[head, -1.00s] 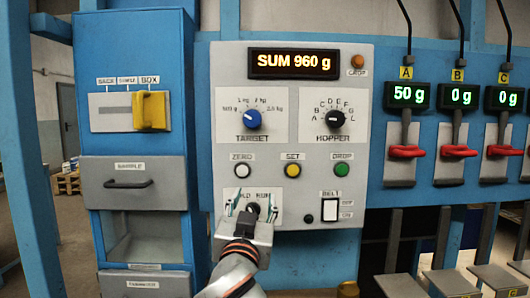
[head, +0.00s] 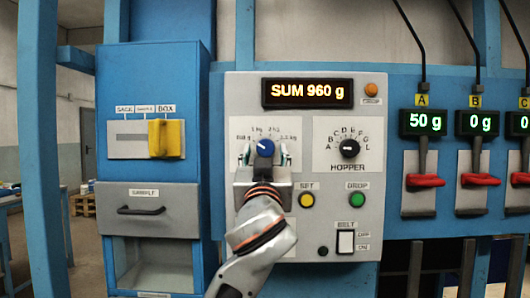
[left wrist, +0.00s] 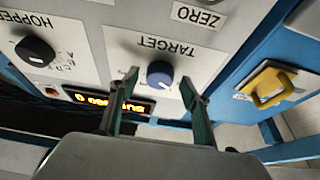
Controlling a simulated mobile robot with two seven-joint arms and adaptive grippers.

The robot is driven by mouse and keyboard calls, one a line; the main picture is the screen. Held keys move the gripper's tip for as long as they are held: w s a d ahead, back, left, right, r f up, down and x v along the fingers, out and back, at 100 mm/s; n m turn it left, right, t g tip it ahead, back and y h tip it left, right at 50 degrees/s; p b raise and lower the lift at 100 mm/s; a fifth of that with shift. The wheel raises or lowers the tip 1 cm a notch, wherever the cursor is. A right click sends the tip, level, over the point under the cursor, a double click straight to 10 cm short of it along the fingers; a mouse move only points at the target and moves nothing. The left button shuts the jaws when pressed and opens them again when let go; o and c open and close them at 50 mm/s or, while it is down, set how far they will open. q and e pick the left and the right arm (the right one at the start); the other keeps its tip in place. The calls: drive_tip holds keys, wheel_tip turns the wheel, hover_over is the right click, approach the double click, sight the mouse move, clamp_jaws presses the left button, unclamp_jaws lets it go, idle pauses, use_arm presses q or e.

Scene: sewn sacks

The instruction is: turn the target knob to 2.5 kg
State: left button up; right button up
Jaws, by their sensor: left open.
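The blue target knob (head: 265,147) is on the grey panel, with a scale around its top; its 2.5 kg label is at the right end. The knob's white mark seems to point up and left, away from that label. My left gripper (head: 265,156) is open at the knob, one finger on each side, hiding the TARGET label in the head view. In the left wrist view the knob (left wrist: 159,74) shows between the two spread fingertips, with gaps on both sides. I cannot tell the depth exactly. My right gripper is not in view.
The display (head: 308,93) reads SUM 960 g. The hopper knob (head: 349,148) is to the right. The yellow SET button (head: 307,200) and green DROP button (head: 357,199) are below. A yellow slider handle (head: 166,138) sticks out on the blue cabinet at left.

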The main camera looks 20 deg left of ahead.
use_arm(q)
drive_tip(key=shift+w+a+r, duration=0.1)
drive_tip(key=shift+w, duration=0.15)
drive_tip(key=c, duration=1.1)
